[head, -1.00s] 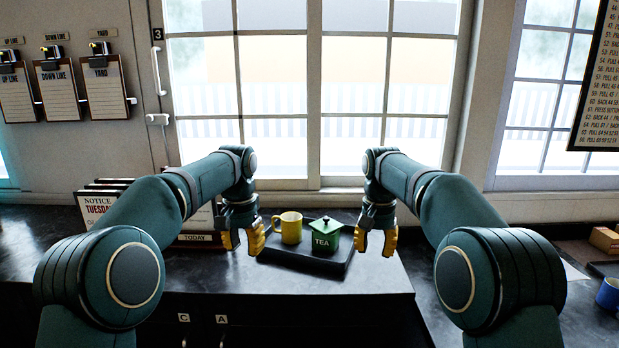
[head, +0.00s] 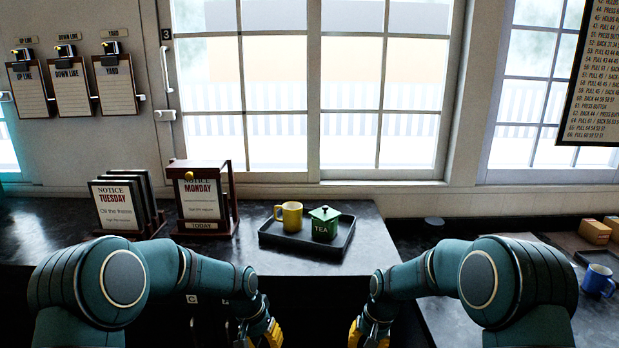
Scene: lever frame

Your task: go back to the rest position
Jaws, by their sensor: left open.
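My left gripper (head: 259,336) hangs low at the bottom of the head view, in front of the counter's front edge. Its yellow fingers are apart and nothing shows between them. My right gripper (head: 369,334) hangs at about the same height to its right, its yellow fingers partly cut off by the frame's lower edge, so its opening is unclear. Both grippers are clear of the black tray (head: 270,239) on the counter. A yellow mug (head: 291,217) and a green lidded TEA pot (head: 325,224) stand upright on that tray.
The dark counter (head: 290,262) is bare in front of the tray. A MONDAY notice stand (head: 203,202) and TUESDAY notice boards (head: 122,207) stand at left. A blue mug (head: 598,281) and tan boxes (head: 595,232) are at far right. Windows line the back.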

